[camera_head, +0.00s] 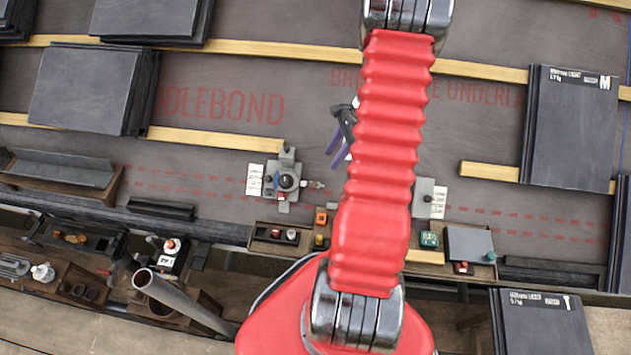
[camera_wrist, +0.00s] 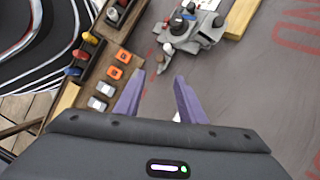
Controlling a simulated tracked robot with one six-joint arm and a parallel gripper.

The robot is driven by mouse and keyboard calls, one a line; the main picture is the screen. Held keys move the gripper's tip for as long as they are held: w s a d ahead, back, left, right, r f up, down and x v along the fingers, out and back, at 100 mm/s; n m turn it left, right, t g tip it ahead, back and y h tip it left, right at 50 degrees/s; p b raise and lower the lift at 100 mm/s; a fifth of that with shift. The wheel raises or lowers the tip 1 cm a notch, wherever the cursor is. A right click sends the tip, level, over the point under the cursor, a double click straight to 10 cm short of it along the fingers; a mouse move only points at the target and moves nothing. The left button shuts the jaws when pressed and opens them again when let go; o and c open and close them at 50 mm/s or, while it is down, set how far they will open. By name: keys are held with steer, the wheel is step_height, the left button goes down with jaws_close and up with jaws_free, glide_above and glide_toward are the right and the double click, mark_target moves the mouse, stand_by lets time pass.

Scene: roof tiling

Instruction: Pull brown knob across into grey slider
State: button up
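A grey fixture (camera_head: 285,182) with a dark round knob sits on the dark underlay, left of my arm. A small pin (camera_head: 315,185) sticks out of its right side. In the wrist view the grey fixture (camera_wrist: 195,35) is at top centre. A small brownish knob (camera_wrist: 161,64) and a pale ball (camera_wrist: 168,48) show at its lower left. My gripper (camera_wrist: 159,76) is open, its two purple fingers apart, with the brownish knob just beyond the tips; contact cannot be told. In the head view my gripper (camera_head: 336,157) shows partly behind my red arm.
A second grey plate (camera_head: 424,197) with a white label lies right of my arm. Wooden trays with small coloured blocks, such as an orange block (camera_wrist: 115,72), line the near edge. Wooden battens (camera_head: 215,138) and stacked dark tiles (camera_head: 85,90) lie farther back. Bare underlay lies between.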

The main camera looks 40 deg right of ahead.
mark_target(315, 184)
steer(key=x, duration=1.3)
steer(key=shift+a+f, duration=0.1)
steer(key=shift+f, duration=0.3)
steer(key=shift+c, duration=0.5)
jaws_close()
